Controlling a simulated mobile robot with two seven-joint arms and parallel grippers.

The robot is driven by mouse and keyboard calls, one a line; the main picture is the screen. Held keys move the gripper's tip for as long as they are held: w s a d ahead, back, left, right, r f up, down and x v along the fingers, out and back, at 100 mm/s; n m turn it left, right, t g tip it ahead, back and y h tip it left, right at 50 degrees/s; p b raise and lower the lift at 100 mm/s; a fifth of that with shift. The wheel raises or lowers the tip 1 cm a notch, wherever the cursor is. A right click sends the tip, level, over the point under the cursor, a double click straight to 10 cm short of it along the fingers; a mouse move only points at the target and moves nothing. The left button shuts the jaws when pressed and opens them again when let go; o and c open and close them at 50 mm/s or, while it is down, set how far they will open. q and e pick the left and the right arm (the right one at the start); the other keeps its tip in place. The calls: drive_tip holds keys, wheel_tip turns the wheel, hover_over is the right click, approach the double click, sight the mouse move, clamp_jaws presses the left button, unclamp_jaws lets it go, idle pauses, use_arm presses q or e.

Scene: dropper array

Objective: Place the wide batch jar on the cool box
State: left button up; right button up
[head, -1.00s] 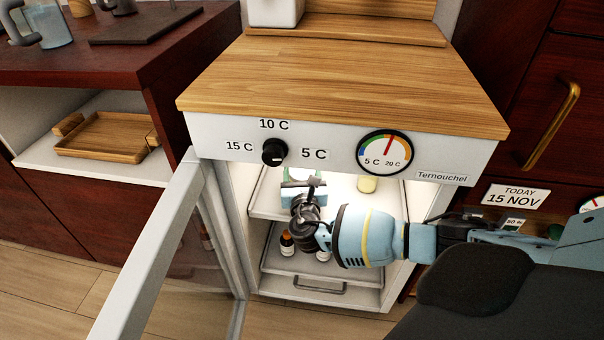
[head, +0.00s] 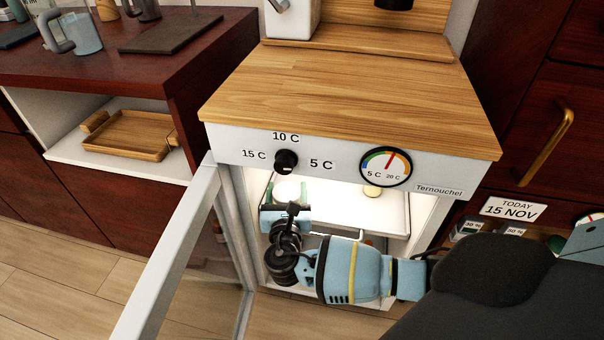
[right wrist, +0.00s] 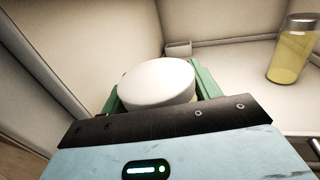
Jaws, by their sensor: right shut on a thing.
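The wide batch jar (right wrist: 157,82), with a broad white lid, sits between the green fingers of my right gripper (right wrist: 160,88) in the right wrist view. The gripper is shut on it. In the head view my right gripper (head: 287,197) is at the left part of the open cool box front, and the jar is mostly hidden there. The cool box (head: 222,137) is white with a wooden top, a black knob and a round gauge. Whether the jar touches the shelf cannot be told. My left gripper is not in view.
The glass door (head: 172,250) stands open at the left. A lit shelf (head: 392,215) inside holds a yellowish jar (head: 372,191), also in the right wrist view (right wrist: 295,50). The wooden top (head: 350,95) has clear room in front. A wooden tray (head: 128,135) lies in the left cabinet.

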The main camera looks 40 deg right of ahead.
sight(278, 202)
drive_tip(key=shift+s+a+r, duration=0.1)
drive_tip(key=shift+s+a, duration=0.15)
drive_tip(key=shift+a, duration=0.4)
drive_tip(key=shift+s+a+r, duration=0.1)
drive_tip(key=shift+s+a, duration=0.15)
drive_tip(key=shift+a, duration=0.35)
drive_tip(key=shift+s+a, duration=0.25)
drive_tip(key=shift+a, duration=0.4)
